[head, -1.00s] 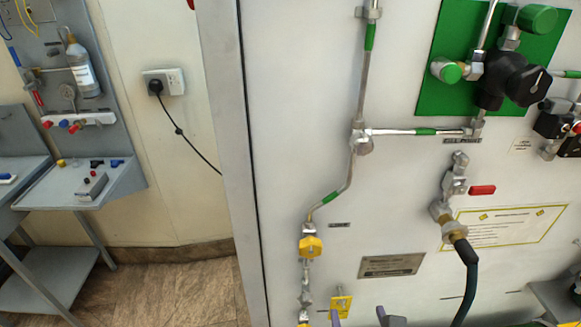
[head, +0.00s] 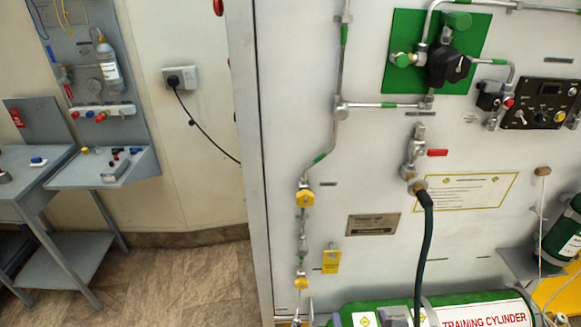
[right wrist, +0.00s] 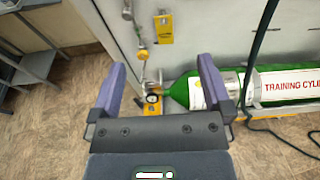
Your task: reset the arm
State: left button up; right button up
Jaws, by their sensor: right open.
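My right gripper (right wrist: 162,68) is open and empty, its two purple fingers apart, in the right wrist view. It points toward the foot of the trainer panel, near a round gauge (right wrist: 152,99) and the green training cylinder (right wrist: 180,91). In the head view only its fingertips (head: 360,319) show at the bottom edge, in front of the cylinder (head: 440,298). My left gripper is not in view.
The trainer panel (head: 285,110) carries steel pipes, yellow-handled valves (head: 304,198), a black regulator (head: 447,66) and a dark hose (head: 425,250). A grey bench (head: 60,180) stands at the left. Brown floor (head: 190,280) between them is clear.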

jog(key=s+d+f+m+g+h+p, duration=0.1)
jog(key=s+d+f+m+g+p, duration=0.1)
jog(key=s+f+m+g, duration=0.5)
jog(key=s+d+f+m+g+p, duration=0.1)
jog(key=s+d+f+m+g, duration=0.3)
jog(key=f+m, duration=0.75)
pick_arm(q)
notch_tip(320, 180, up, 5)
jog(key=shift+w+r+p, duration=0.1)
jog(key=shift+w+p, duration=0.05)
jog(key=shift+p, duration=0.9)
pick_arm(e)
jog(key=s+f+m+g, duration=0.2)
jog(key=s+f+m, duration=0.2)
jog(key=s+m, duration=0.3)
jog(key=s+f+m+g, duration=0.1)
jog(key=s+f+m, duration=0.3)
jog(key=s+m, duration=0.4)
jog(key=s, duration=0.4)
jog(key=shift+s+g, duration=0.15)
jog(key=shift+g, duration=0.25)
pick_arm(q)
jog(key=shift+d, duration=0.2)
pick_arm(e)
jog(key=shift+d, duration=0.15)
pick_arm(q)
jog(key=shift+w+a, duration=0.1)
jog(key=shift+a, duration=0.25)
